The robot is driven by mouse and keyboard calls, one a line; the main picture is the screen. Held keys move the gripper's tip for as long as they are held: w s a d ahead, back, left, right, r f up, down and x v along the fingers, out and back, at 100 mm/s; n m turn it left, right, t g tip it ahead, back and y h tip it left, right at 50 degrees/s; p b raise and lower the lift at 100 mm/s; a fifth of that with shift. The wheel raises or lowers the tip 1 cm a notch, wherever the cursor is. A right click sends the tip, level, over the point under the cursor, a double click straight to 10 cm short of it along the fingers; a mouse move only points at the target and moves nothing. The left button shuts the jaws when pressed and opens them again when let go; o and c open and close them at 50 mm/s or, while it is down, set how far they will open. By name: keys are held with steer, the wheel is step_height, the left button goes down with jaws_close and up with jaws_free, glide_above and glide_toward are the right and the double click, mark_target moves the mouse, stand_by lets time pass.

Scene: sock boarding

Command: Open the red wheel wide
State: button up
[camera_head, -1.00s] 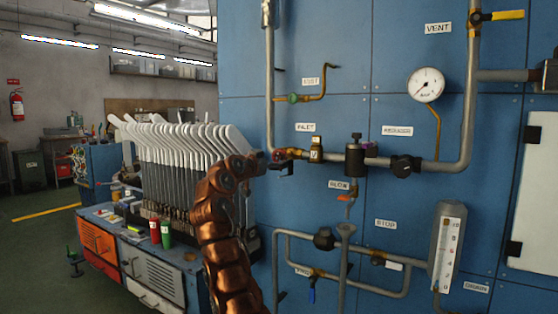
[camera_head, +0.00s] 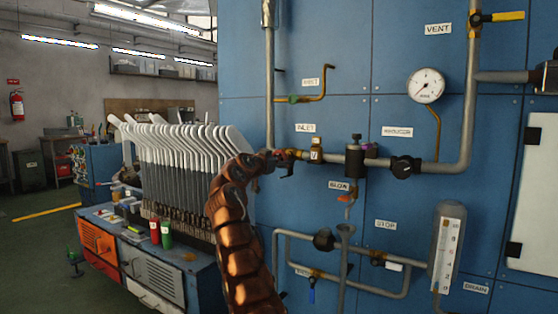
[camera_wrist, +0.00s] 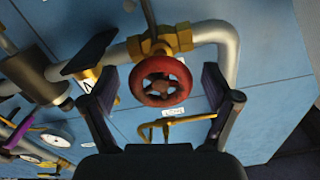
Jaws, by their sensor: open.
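The red wheel (camera_wrist: 160,81) is a round spoked handwheel on a brass valve (camera_wrist: 160,42) in the inlet pipe. In the wrist view my gripper (camera_wrist: 157,84) is open, with one dark finger on each side of the wheel. A gap shows between the wheel's rim and each finger, and nothing is held. My arm and gripper largely hide the wheel there.
Pipes, a black knob (camera_head: 404,167) and a pressure gauge (camera_head: 426,85) are on the blue panel (camera_head: 400,30) to the right. A rack of upright white sock boards (camera_head: 180,150) stands close to the left of my arm. A brass pipe (camera_wrist: 180,124) runs near the wheel.

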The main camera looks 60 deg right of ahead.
steer(key=c, duration=1.2)
steer(key=shift+o, duration=0.2)
